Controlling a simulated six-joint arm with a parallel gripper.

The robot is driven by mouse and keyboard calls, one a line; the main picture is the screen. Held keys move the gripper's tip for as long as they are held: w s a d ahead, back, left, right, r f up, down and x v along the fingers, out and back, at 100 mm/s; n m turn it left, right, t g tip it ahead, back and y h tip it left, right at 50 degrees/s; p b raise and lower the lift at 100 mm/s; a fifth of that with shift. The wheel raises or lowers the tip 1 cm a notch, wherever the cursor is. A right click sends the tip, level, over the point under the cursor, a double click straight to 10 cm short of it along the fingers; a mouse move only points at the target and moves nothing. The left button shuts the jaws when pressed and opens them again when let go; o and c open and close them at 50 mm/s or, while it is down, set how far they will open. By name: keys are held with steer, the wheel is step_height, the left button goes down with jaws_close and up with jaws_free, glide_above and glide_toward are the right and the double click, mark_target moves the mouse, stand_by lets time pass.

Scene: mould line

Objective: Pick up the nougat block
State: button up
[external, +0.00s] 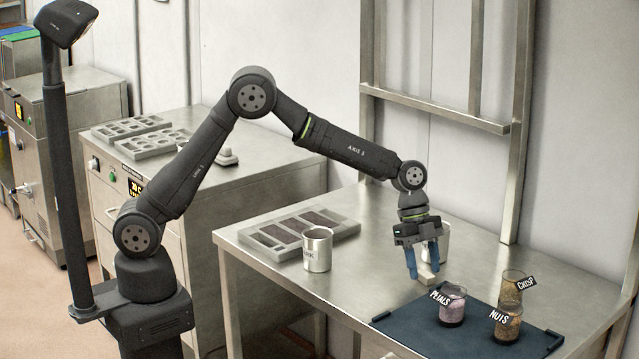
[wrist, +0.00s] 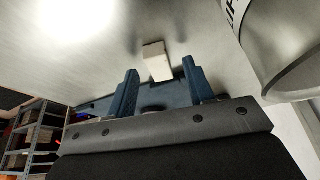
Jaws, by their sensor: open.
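The nougat block (external: 427,282) is a small cream-coloured block on the steel table, just behind the dark mat. My gripper (external: 422,268) points down over it with blue fingers apart. In the wrist view the block (wrist: 157,62) shows pale and upright in the picture, in line with the gap between the two open fingertips (wrist: 160,72). The fingers partly cover the block in the external view. I cannot tell whether either finger touches it.
A metal cup (external: 317,255) stands by a mould tray (external: 345,222).

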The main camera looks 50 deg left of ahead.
steer(key=shift+d+f, duration=0.15)
steer(key=shift+f, duration=0.3)
jaws_close()
steer(key=shift+r, duration=0.1)
